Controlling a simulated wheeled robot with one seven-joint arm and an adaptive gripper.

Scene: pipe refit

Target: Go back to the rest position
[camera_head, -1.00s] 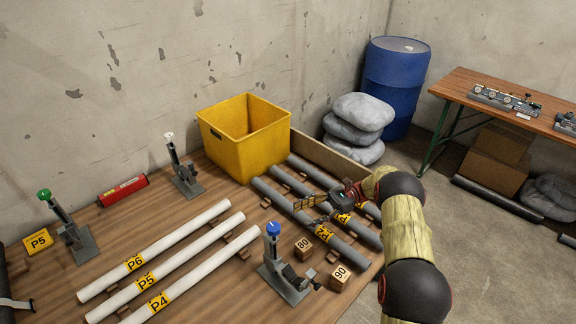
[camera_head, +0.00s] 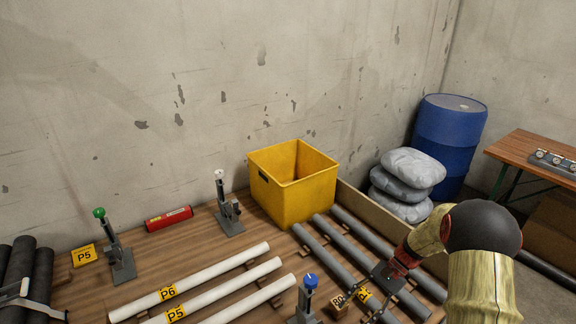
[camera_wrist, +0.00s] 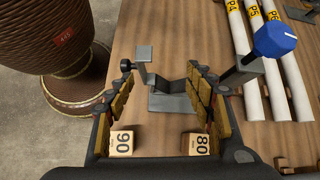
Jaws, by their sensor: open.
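My gripper (camera_wrist: 167,100) is open and empty in the wrist view, its two yellow-padded fingers spread apart. Between and beyond the fingers is a grey stand with a blue knob (camera_wrist: 275,40). Wooden blocks marked 90 (camera_wrist: 121,142) and 80 (camera_wrist: 196,144) lie on the bench near the finger bases.
White pipes marked P6 (camera_head: 218,276) and P5 (camera_head: 225,297) lie left of the stand. A blue barrel (camera_head: 448,145) and sacks (camera_head: 405,190) are behind at right.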

